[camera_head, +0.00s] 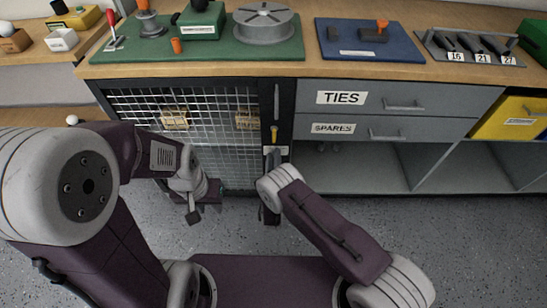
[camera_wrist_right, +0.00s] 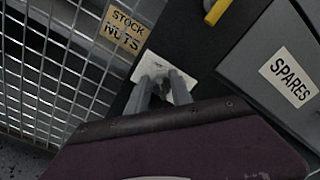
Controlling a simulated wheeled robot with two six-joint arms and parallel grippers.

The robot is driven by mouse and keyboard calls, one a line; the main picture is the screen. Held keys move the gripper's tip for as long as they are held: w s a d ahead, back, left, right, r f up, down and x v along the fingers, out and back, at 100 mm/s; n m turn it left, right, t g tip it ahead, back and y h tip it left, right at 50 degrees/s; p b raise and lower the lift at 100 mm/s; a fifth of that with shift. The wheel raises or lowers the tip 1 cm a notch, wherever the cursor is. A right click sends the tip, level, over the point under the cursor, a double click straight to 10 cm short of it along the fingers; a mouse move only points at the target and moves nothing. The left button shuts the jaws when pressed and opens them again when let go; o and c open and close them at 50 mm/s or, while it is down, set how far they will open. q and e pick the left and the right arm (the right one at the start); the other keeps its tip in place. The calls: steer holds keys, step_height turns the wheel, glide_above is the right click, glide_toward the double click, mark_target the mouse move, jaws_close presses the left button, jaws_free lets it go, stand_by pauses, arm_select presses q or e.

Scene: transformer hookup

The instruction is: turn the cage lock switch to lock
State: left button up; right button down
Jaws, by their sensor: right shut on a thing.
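The wire cage (camera_head: 215,140) has a dark post (camera_head: 283,100) on its right side. A white plate (camera_head: 284,151) is on this post, and it also shows in the right wrist view (camera_wrist_right: 146,66). My right gripper (camera_head: 272,153) is at this plate, its fingers (camera_wrist_right: 160,78) close together over it. It is shut on the cage lock switch, which the fingers mostly hide; I cannot read its position. My left gripper (camera_head: 193,214) hangs low in front of the cage, apart from it, and its jaw opening is not clear.
A yellow handle (camera_head: 274,134) sits on the post just above the plate. Drawers marked TIES (camera_head: 341,98) and SPARES (camera_head: 333,128) are to the right, with open shelves (camera_head: 350,165) below. The worktop (camera_head: 200,70) overhangs the cage. The grey floor (camera_head: 460,240) at right is clear.

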steer(key=c, duration=1.1)
jaws_free()
steer(key=shift+c, duration=0.2)
steer(key=s+p, duration=0.3)
steer(key=s, duration=0.6)
